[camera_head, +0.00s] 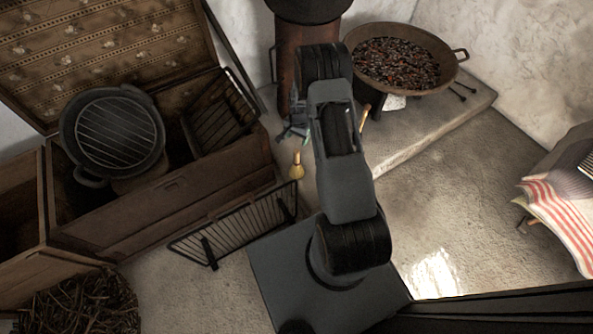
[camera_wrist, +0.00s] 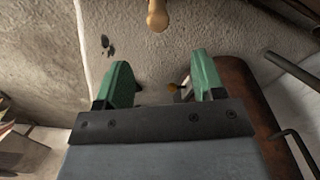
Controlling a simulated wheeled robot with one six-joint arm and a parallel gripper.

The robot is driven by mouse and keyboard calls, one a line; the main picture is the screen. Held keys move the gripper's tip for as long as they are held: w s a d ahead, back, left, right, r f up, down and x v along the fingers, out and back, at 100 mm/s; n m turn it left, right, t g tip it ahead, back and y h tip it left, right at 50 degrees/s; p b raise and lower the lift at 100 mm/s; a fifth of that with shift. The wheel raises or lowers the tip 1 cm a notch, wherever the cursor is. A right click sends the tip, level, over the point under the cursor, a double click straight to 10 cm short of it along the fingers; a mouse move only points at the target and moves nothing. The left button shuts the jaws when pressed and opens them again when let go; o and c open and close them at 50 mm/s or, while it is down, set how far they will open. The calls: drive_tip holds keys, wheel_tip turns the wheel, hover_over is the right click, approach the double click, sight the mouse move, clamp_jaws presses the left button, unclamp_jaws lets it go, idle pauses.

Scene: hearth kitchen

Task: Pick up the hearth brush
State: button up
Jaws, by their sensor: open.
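The hearth brush (camera_head: 297,170), with golden bristles and a short pale handle, shows in the head view just below my gripper (camera_head: 291,132), close to the chest's right corner. In the wrist view a tan wooden piece (camera_wrist: 157,14), which looks like part of the brush, is cut off by the top edge. It lies beyond the green fingertips of my gripper (camera_wrist: 160,75). The jaws are apart and nothing is held between them. A small orange tip shows between the fingers in the wrist view, too small to identify.
An open wooden chest (camera_head: 160,208) holds a round grill pan (camera_head: 112,135). A black rack (camera_head: 240,225) stands before it. A pan of embers (camera_head: 397,63) stands on the stone slab (camera_head: 440,125), with a wooden handle (camera_head: 364,118) beside it.

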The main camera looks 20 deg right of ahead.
sight(297, 151)
wheel_tip(297, 151, down, 7)
drive_tip(key=shift+a+f+b, duration=0.1)
drive_tip(key=shift+f+b, duration=0.05)
drive_tip(key=shift+b, duration=0.9)
drive_tip(key=shift+a+f+b, duration=0.15)
drive_tip(key=shift+f+b, duration=1.15)
drive_tip(key=shift+f, duration=1.3)
drive_tip(key=c, duration=1)
drive_tip(key=shift+r, duration=0.15)
